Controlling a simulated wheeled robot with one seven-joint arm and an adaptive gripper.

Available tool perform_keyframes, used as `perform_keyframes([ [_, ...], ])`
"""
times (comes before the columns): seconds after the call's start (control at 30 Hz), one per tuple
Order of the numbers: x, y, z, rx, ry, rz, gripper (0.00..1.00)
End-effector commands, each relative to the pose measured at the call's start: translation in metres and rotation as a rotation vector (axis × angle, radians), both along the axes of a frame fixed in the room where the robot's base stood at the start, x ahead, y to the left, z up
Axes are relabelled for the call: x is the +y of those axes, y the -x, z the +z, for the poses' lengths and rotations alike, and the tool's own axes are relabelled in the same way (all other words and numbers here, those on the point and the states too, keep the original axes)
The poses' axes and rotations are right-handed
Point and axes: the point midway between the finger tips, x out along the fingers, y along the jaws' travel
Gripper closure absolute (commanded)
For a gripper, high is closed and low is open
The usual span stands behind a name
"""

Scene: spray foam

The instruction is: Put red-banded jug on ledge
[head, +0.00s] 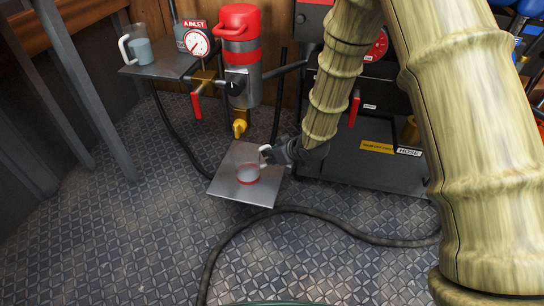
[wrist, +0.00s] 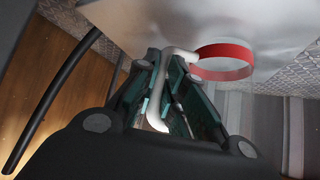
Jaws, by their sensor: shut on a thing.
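The red-banded jug (head: 248,174) is see-through grey with a red band near its bottom and a white handle. It is over the lower square metal plate (head: 228,186); I cannot tell if it touches it. My gripper (head: 270,154) comes from the right and is shut on the handle. In the wrist view the white handle runs between the teal fingers (wrist: 165,95), and the red band of the jug (wrist: 222,74) shows beside them. A higher grey ledge (head: 172,69) is at upper left. I cannot tell which surface the task's ledge is.
Another jug (head: 140,51), blue-grey with a white handle, stands on the higher ledge beside a gauge (head: 197,43). A red-topped canister (head: 240,55) with a yellow nozzle (head: 240,127) stands above the plate's back. A black hose (head: 330,222) crosses the floor. Open floor lies at left.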

Motion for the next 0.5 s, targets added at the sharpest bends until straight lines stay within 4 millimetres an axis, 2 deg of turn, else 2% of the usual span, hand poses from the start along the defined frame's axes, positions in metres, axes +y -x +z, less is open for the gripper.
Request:
perform_keyframes([
  [0.1, 0.0001, 0.0001, -0.0020, 0.000, 0.000, 0.000, 1.00],
  [0.13, 0.0000, 0.0000, -0.0017, 0.000, 0.000, 0.000, 0.83],
  [0.23, 0.0001, -0.0001, -0.0016, 0.000, 0.000, 0.000, 0.66],
  [0.5, 0.0000, 0.0000, -0.0016, 0.000, 0.000, 0.000, 0.66],
])
